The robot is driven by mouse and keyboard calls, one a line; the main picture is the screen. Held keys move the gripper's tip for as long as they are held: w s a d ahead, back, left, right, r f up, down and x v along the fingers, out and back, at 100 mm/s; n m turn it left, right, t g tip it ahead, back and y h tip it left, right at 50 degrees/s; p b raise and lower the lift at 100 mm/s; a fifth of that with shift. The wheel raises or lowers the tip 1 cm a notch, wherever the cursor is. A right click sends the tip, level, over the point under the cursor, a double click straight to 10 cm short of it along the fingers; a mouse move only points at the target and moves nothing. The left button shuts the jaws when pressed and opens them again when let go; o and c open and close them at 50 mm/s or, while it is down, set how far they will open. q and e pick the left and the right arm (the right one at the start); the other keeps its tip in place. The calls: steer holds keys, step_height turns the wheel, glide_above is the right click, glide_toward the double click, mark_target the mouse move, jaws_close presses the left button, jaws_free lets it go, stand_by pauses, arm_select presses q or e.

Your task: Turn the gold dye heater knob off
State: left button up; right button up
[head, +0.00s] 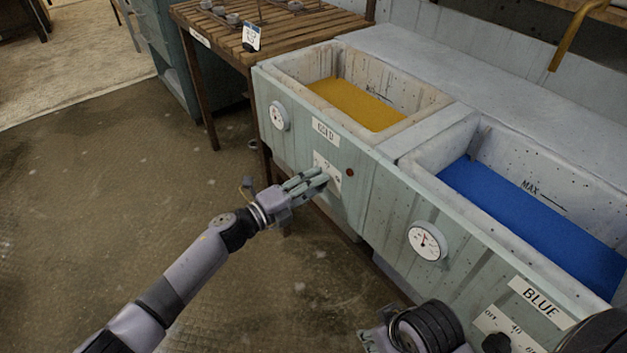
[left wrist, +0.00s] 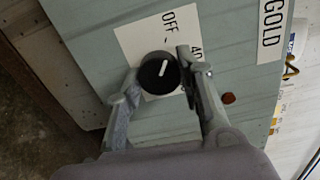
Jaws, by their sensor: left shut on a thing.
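The gold dye heater knob (left wrist: 151,84) is round and black with a white pointer line, on a white dial plate (left wrist: 130,42) in the left wrist view. The line points up and slightly right, roughly toward the OFF mark. My left gripper (left wrist: 157,70) is shut on the knob, with one finger on each side. In the head view my left gripper (head: 320,178) reaches the front of the gold vat (head: 300,140), its fingers hiding the knob. Part of my right arm (head: 432,325) shows at the bottom edge; its fingertips cannot be made out.
A red indicator (head: 350,172) sits right of the gold dial. A gauge (head: 279,116) is at its upper left. The blue vat (head: 470,262) adjoins on the right, with its own gauge (head: 427,241) and knob (head: 497,343). A slatted wooden table (head: 290,35) stands behind. Floor at left is clear.

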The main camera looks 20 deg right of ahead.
arm_select(q)
steer(key=shift+n, duration=0.4)
steer(key=o, duration=1.2)
steer(key=shift+c, duration=0.2)
steer(key=v, duration=1.2)
